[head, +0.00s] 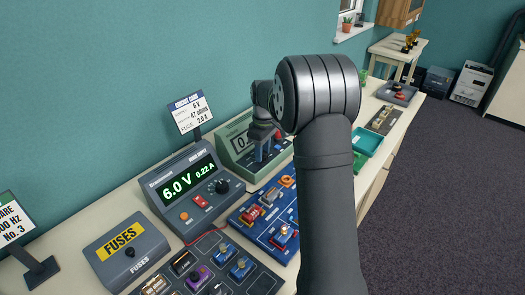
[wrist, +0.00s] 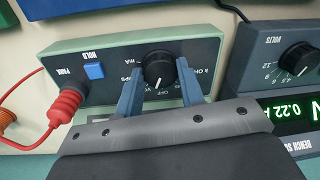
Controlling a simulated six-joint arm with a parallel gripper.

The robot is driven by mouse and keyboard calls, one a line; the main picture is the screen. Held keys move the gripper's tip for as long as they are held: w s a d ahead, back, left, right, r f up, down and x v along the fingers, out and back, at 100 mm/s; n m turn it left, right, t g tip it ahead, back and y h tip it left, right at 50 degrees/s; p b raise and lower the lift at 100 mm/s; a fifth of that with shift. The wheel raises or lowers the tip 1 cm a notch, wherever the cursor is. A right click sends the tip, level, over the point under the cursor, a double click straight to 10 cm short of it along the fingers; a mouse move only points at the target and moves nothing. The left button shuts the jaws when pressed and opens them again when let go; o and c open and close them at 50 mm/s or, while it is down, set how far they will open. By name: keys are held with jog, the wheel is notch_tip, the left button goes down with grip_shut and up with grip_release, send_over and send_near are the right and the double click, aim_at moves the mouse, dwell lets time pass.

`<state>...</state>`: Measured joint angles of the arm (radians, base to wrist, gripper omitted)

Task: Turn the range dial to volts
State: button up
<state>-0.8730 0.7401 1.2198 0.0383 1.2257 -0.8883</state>
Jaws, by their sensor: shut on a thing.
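The green-cased meter (head: 229,158) stands on the bench, with its display partly hidden by my arm in the head view. In the wrist view its panel (wrist: 205,50) appears upside down. The round black range dial (wrist: 158,68) has a white mark that seems to lie on the side of the OFF label. An mA label and a k OHMS label show near the dial; other lettering is partly covered by my fingers. My gripper (wrist: 160,78) is shut on the dial, one blue-grey finger on each side. It also shows in the head view (head: 262,154).
A red plug (wrist: 65,102) with a cable sits in the meter beside a blue HOLD button (wrist: 94,71). A bench supply (head: 172,172) reading 6.0 V and 0.22 A stands close beside the meter. A blue component board (head: 245,217) lies in front.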

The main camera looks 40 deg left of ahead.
aim_at(265, 153)
jog(key=shift+m, duration=1.1)
jog(key=shift+r, duration=0.1)
jog(key=o, duration=1)
notch_tip(265, 153, up, 17)
jog(key=w, duration=0.1)
jog(key=shift+r, duration=0.15)
jog(key=f, duration=1.1)
jog(key=s+f, duration=0.1)
jog(key=f, duration=0.5)
jog(key=shift+f, duration=0.25)
